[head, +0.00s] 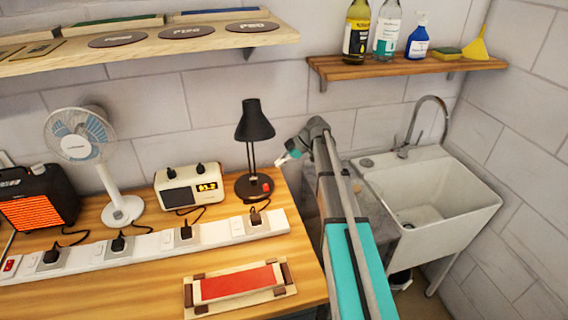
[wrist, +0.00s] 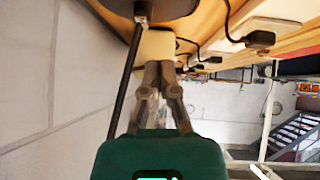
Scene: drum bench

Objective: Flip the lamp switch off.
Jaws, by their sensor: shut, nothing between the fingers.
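The black desk lamp (head: 255,122) stands upright at the right end of the wooden bench. Its round dark base (head: 246,190) carries a small red switch (head: 267,187) on the right side. My gripper (head: 281,161) is shut and empty, just right of the lamp's stem and above the base, apart from the switch in the head view. In the wrist view my gripper (wrist: 159,67) points past the lamp's thin stem (wrist: 127,75), with the edge of the lamp base (wrist: 165,8) at the top. I cannot make out the switch in the wrist view.
A cream clock radio (head: 190,187) stands left of the lamp. A white power strip (head: 150,246) with several plugs runs in front. A fan (head: 80,137) and a glowing heater (head: 40,196) stand further left. A sink (head: 425,195) is on the right; a shelf (head: 265,36) hangs above.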

